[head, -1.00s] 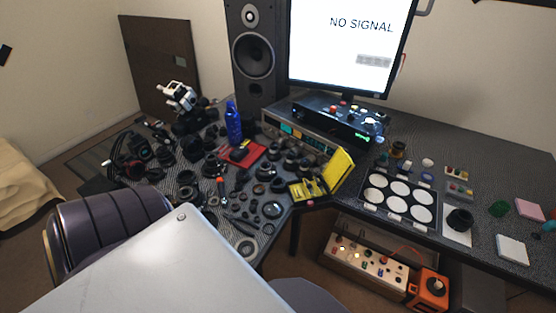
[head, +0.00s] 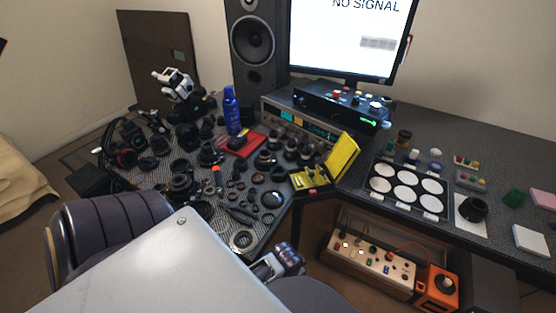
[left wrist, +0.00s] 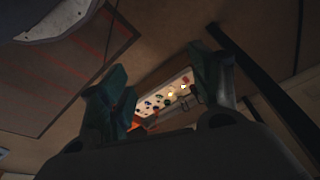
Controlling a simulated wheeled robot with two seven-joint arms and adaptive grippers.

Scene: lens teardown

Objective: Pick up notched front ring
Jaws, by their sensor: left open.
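A pale grey ring (head: 234,242) lies flat at the front corner of the dark desk in the head view. It looks like the notched front ring, but its notches are too small to make out. My left gripper (head: 287,260) is just right of and below it, beyond the desk's front edge, apart from the ring. In the left wrist view my left gripper (left wrist: 160,92) has its two fingers spread with nothing held between them. The ring cannot be made out in that view. My right gripper is out of view.
Many dark lens parts crowd the desk behind the ring. A yellow case (head: 312,177), a red tray (head: 243,148) and a blue can (head: 232,110) stand farther back. A switch panel (head: 372,258) sits below the desk. A chair (head: 110,225) is at left.

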